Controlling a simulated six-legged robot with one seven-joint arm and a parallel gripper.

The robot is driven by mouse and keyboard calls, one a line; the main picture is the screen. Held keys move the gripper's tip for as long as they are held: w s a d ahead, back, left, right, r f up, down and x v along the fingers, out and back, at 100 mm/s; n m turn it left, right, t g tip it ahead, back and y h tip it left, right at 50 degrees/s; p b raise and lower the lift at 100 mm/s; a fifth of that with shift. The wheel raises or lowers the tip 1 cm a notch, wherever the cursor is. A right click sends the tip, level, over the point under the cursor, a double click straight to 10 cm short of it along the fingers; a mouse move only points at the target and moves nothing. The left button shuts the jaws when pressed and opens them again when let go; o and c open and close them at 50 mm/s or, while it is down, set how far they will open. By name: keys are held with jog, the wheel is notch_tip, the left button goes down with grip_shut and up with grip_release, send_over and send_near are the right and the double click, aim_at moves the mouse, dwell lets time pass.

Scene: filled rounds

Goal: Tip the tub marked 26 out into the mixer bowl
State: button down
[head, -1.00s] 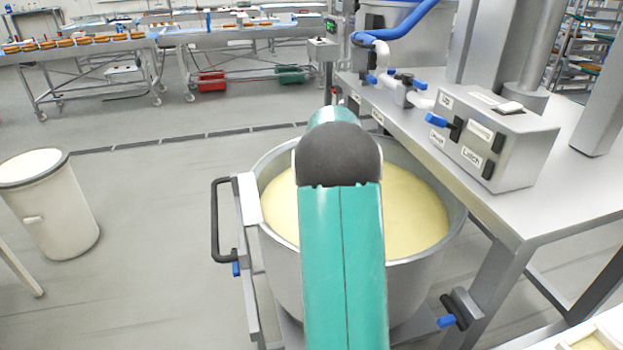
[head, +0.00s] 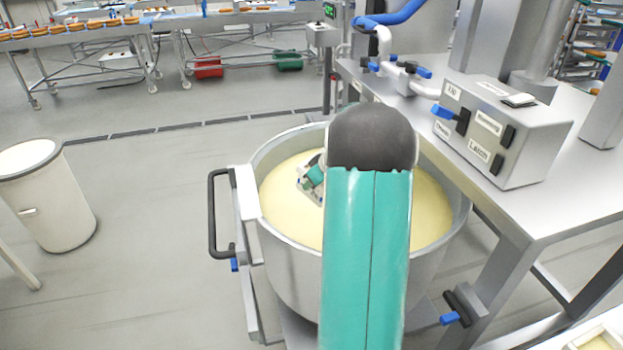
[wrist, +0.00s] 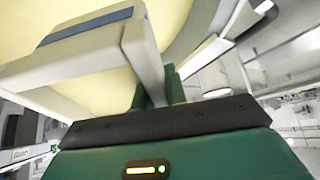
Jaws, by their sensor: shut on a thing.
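The mixer bowl (head: 290,270) is a wide grey metal bowl filled with pale yellow mixture (head: 285,212). My gripper (head: 314,176) is over the bowl's left half, partly hidden behind my arm. In the wrist view my gripper (wrist: 158,90) is shut on a pale, straight-edged thing (wrist: 75,68) with a blue strip, which looks like part of the tub. It is small and partly hidden in the head view (head: 306,190). No 26 can be read on it.
A steel bench (head: 540,215) with a labelled control box (head: 505,130) stands right of the bowl. A black handle (head: 214,220) sticks out at the bowl's left. A white bin (head: 45,200) stands far left. A pale container edge (head: 600,335) shows at bottom right. Floor between bin and bowl is clear.

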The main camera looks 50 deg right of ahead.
aim_at(320, 189)
jog(key=f+t, duration=0.1)
jog(key=t, duration=0.2)
jog(key=shift+f, duration=0.15)
jog(key=shift+s+f+t, duration=0.15)
jog(key=shift+f+t, duration=0.15)
jog(key=shift+t, duration=0.3)
jog(key=shift+s+r+t+y, duration=0.15)
jog(key=shift+s+t+y, duration=0.15)
jog(key=shift+t, duration=0.6)
jog(key=shift+s+t, duration=0.25)
jog(key=shift+t, duration=0.65)
jog(key=s+t, duration=0.1)
jog(key=t, duration=0.2)
jog(key=shift+s+d, duration=0.1)
jog(key=shift+s, duration=0.1)
jog(key=shift+s+t, duration=0.2)
jog(key=shift+t, duration=0.4)
